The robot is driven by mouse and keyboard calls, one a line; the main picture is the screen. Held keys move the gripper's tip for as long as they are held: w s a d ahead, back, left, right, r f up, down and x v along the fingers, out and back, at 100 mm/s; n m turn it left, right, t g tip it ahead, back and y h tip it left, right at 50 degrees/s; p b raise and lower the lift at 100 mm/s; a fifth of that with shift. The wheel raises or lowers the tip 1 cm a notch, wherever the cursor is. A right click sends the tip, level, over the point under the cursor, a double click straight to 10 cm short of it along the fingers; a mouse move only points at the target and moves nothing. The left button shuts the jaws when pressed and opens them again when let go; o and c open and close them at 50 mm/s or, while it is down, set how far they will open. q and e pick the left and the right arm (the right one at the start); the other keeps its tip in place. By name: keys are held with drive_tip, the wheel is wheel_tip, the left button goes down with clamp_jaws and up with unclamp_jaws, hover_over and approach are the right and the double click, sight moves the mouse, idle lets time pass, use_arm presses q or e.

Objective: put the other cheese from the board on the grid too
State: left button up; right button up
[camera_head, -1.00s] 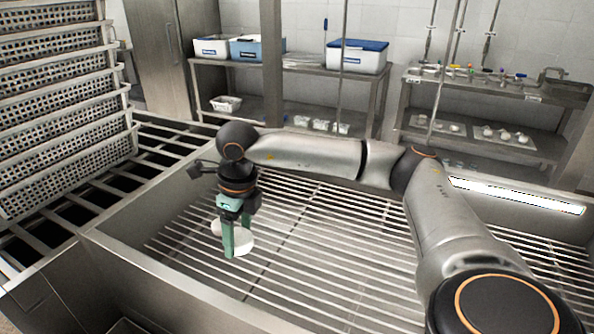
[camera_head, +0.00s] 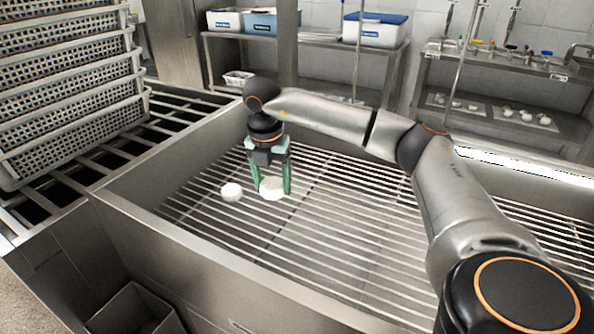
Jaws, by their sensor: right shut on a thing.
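My right gripper (camera_head: 271,188) points down over the metal grid (camera_head: 345,215) of the sink-like basin. Its two green fingers stand on either side of a round white cheese (camera_head: 271,189), and it is shut on it. The held cheese is low, at or just above the bars; I cannot tell whether it touches them. A smaller-looking white cheese (camera_head: 231,191) lies on the grid just left of the gripper, apart from the held one. My left gripper is not in view. I cannot make out for certain which surface is the board.
A stack of perforated baskets (camera_head: 65,95) stands at the left on a dark slatted frame. A shelf (camera_head: 310,65) with lidded boxes is behind. Trays (camera_head: 490,113) with small white items lie on the right rack. The grid's middle and right are clear under my arm.

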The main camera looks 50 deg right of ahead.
drive_tip(key=w+d+f, duration=0.3)
drive_tip(key=d, duration=0.3)
drive_tip(key=b, duration=0.2)
hover_over(288, 200)
drive_tip(key=a, duration=0.1)
drive_tip(key=f, duration=0.5)
drive_tip(key=shift+s+a, duration=0.15)
drive_tip(key=shift+s, duration=0.15)
drive_tip(key=shift+w+d+f, duration=0.2)
drive_tip(key=shift+d+f, duration=0.15)
drive_tip(key=shift+f, duration=0.05)
drive_tip(key=shift+d+f, duration=0.15)
drive_tip(key=shift+f, duration=0.1)
wheel_tip(288, 200, down, 3)
drive_tip(key=shift+r, duration=0.2)
drive_tip(key=shift+f, duration=0.15)
drive_tip(key=o, duration=1.4)
